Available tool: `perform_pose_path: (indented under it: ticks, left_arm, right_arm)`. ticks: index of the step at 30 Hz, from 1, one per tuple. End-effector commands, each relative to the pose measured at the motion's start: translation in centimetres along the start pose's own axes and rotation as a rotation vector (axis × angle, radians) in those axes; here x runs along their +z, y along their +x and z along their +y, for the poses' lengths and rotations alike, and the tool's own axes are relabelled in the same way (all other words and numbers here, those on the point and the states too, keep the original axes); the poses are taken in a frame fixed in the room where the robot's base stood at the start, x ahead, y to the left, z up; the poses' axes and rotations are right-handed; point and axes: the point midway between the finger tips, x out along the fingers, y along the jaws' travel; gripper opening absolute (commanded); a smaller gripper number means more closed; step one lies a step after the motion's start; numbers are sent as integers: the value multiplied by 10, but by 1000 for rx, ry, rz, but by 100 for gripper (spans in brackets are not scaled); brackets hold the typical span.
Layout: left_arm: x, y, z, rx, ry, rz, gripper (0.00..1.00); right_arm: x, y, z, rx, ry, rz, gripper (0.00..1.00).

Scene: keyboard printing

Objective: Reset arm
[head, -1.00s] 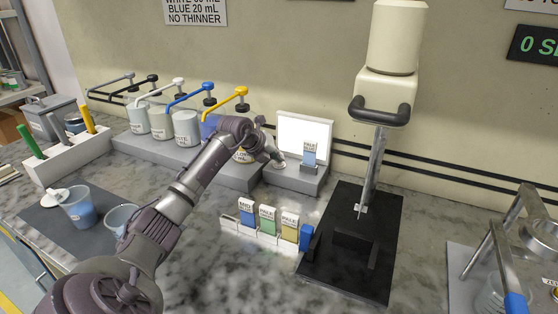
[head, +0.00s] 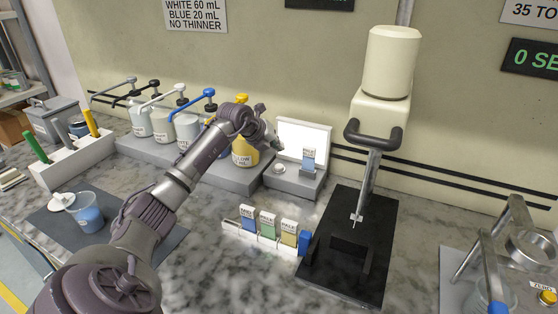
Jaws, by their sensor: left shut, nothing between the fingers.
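My left arm reaches in from the lower left across the bench. Its gripper (head: 268,138) is raised beside the yellow pump bottle and left of the white lit panel. The gripper is small here and partly turned away; it looks shut, with nothing seen in it. My right gripper is not in the head view. A pale blue sample card (head: 308,160) stands in front of the lit panel (head: 301,134). The yellow bottle (head: 243,152) is partly hidden behind my arm.
Several pump bottles, one a white bottle (head: 187,130), stand on a grey step at the back. A card rack (head: 234,228) and a black-based press (head: 340,278) stand right of my arm. A cup of blue liquid (head: 88,217) stands left on a dark mat (head: 62,238).

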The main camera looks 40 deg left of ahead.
Motion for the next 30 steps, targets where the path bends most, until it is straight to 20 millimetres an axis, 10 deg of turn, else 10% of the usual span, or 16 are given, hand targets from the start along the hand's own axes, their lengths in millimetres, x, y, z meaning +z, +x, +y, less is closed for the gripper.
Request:
perform_pose_path:
  ticks: [18, 30]
  left_arm:
    - [3, -4, -3, -1, 0, -1, 0]
    - [35, -48, -35, -1, 0, -1, 0]
  right_arm:
    - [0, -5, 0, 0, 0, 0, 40]
    - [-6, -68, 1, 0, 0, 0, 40]
